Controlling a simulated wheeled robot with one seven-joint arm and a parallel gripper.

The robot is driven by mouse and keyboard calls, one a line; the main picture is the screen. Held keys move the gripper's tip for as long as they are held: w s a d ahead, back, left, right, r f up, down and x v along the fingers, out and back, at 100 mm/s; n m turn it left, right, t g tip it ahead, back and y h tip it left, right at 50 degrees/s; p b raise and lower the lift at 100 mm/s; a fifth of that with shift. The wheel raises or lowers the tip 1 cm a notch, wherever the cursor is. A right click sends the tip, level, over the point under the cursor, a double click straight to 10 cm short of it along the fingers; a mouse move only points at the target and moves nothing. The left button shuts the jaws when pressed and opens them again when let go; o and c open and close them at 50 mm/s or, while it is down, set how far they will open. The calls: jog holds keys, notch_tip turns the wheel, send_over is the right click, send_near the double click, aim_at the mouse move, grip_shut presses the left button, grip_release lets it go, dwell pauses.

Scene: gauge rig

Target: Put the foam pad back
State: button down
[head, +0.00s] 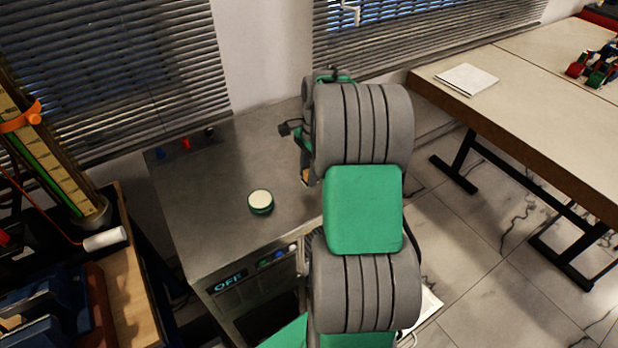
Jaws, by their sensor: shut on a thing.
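My gripper (306,181) is over the grey metal bench top, right of its middle, and mostly hidden behind my grey and green arm. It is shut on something. A small tan patch shows at the fingers, but what is held is too hidden to make out. I cannot tell whether it is the foam pad or whether it touches the bench. No other thing is clearly the foam pad. A round piece (260,201) with a cream top and green side stands on the bench, left of my gripper and apart from it.
The metal bench (205,205) has a front panel reading OFF (229,283) and small coloured pieces at its back left. A cluttered wooden-edged station (125,290) stands left. A table (520,105) at right carries a flat white square (467,79). The bench around the round piece is clear.

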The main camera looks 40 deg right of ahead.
jog(key=shift+w+d+f, duration=0.15)
jog(key=shift+w+f, duration=0.1)
jog(key=shift+f, duration=0.05)
jog(key=shift+d+f, duration=0.1)
jog(key=shift+f, duration=1.55)
jog(key=shift+f, duration=0.15)
jog(key=c, duration=1.1)
grip_release()
